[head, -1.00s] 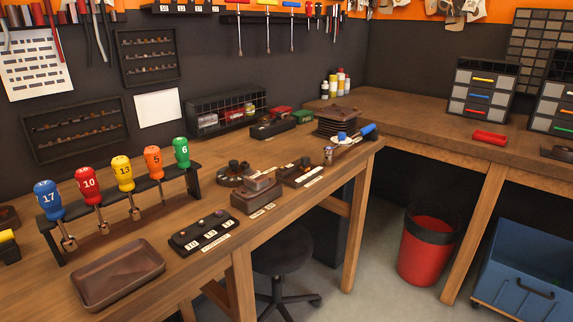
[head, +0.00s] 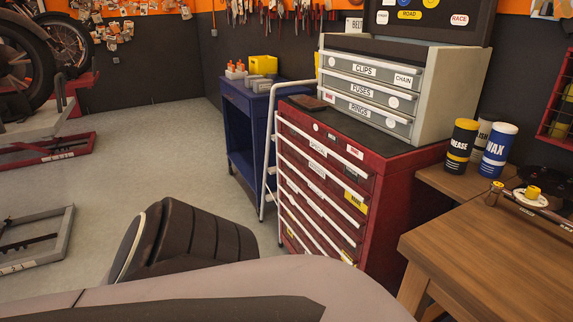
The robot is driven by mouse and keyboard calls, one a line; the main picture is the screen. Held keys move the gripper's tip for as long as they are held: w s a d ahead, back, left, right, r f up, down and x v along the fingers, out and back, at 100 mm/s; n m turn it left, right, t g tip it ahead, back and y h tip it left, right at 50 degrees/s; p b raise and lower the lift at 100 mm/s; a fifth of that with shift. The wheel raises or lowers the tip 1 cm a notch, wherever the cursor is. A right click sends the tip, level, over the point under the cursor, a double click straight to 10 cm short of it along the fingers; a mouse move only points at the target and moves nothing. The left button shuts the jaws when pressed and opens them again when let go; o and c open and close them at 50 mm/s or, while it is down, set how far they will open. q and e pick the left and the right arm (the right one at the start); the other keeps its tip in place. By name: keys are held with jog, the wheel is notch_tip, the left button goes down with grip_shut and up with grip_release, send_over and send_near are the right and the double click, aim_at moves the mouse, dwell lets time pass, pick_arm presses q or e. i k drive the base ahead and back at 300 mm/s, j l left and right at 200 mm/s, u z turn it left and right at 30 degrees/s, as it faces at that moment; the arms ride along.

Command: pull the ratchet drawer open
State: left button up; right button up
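The red tool cabinet (head: 400,190) stands right of centre in the head view, with several stacked drawers and long pale bar handles. Its drawers look shut. The top drawer (head: 322,135) and the ones below carry small labels that I cannot read surely, so I cannot tell which is the ratchet drawer. The lower right of the cabinet front is partly hidden by a pale shape in the foreground. Neither of my grippers is in view.
A grey chest (head: 440,95) with drawers marked CLIPS, FUSES and RINGS sits on the cabinet. A blue cart (head: 240,135) stands to its left and a wooden bench (head: 490,255) to its right. Open floor (head: 150,160) lies left of the cabinet.

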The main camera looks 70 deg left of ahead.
aim_at(359, 199)
jog(key=u, duration=2.2)
jog(key=i+j+z, duration=0.35)
jog(key=i, duration=0.15)
jog(key=i+j+z, duration=0.3)
jog(key=i+j, duration=0.15)
